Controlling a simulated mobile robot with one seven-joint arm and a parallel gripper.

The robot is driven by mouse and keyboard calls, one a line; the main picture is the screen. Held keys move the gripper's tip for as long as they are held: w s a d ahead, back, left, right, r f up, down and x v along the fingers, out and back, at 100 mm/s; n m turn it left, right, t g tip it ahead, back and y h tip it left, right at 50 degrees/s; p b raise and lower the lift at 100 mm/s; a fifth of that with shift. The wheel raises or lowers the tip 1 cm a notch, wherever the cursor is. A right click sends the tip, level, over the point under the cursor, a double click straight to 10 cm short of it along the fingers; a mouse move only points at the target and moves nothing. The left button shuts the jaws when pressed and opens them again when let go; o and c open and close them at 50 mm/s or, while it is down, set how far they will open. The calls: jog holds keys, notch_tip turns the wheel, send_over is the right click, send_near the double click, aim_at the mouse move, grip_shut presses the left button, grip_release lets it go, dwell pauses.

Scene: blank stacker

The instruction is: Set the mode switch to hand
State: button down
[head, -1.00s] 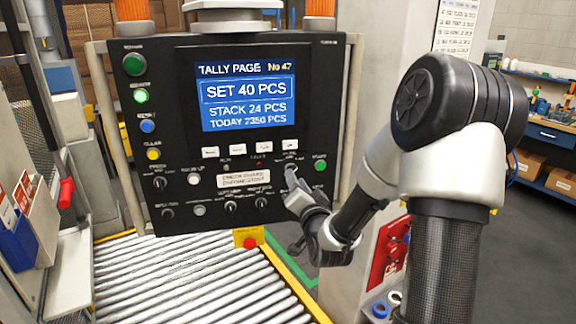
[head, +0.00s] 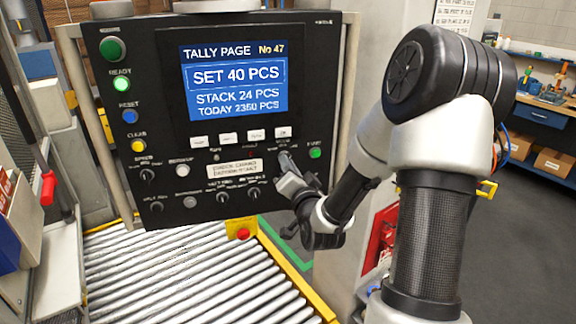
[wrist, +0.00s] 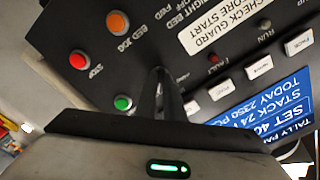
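The black control panel (head: 325,90) faces me in the head view, with a tally screen and rows of buttons and knobs. My gripper (head: 284,156) reaches its lower right part, with the fingertips at a small label just left of the green start button (head: 315,153). The label looks like the mode switch's, but the switch is hidden behind my fingers and its setting cannot be read. In the wrist view my gripper (wrist: 164,80) shows as narrow dark fingers close together against the panel, beside the green button (wrist: 123,102). Whether they hold the knob is not clear.
A row of white buttons (head: 227,137) runs above my fingertips. Other knobs, such as the speed knob (head: 147,175), sit lower left. A red stop button on a yellow box (head: 243,234) is below the panel, over the roller conveyor (head: 175,275).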

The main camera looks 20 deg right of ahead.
jog(key=shift+b, duration=0.45)
jog(key=n+b, duration=1.8)
jog(key=b, duration=0.7)
jog(key=shift+d+r+b, duration=0.1)
jog(key=shift+b, duration=0.3)
jog(key=shift+r, duration=0.1)
jog(key=c, duration=1.9)
grip_release()
jog(key=shift+o, duration=0.2)
jog(key=shift+f, duration=0.2)
